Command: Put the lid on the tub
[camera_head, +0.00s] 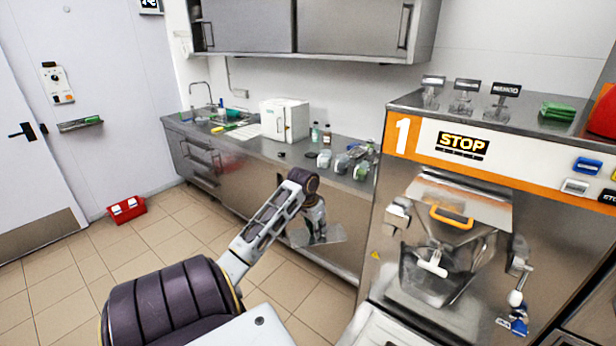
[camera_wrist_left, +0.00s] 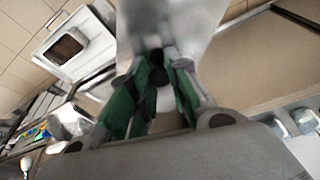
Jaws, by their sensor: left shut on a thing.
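My left gripper (camera_head: 316,217) is in front of the steel counter, left of the batch freezer. It is shut on a flat, pale, see-through sheet, which looks like the lid (camera_head: 325,237) and is held above the floor. In the left wrist view, the green-padded fingers of the left gripper (camera_wrist_left: 155,85) close on the blurred pale lid (camera_wrist_left: 172,25). I cannot make out the tub for certain in either view. My right gripper is not in view.
The batch freezer (camera_head: 400,180) marked 1 stands at the right, with a pale shelf (camera_head: 385,328) low at its front. The counter (camera_head: 250,150) holds a white box (camera_head: 285,120), bottles and small containers. A red box (camera_head: 127,209) lies on the floor.

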